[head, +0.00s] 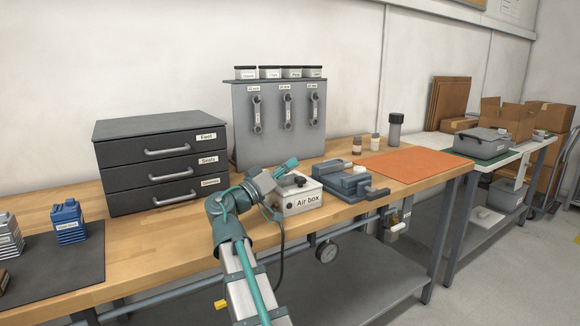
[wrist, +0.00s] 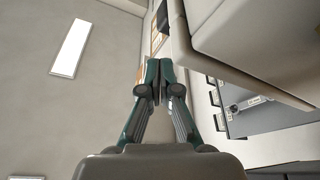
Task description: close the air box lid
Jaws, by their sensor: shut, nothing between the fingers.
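The air box (head: 301,203) is a pale box with a name label on its front, standing near the front edge of the wooden bench in the head view. A dark knob (head: 299,181) shows at its top. My gripper (head: 289,165) is above the box's back left part, its fingers pointing up and to the right. In the wrist view my gripper (wrist: 159,75) is shut and empty, its fingertips together. Large pale panels (wrist: 260,40) fill the upper right there, close beside the fingers; they look like box parts. My arm hides the box's left side, and I cannot tell the lid's exact angle.
An orange mat (head: 412,163) lies clear farther right.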

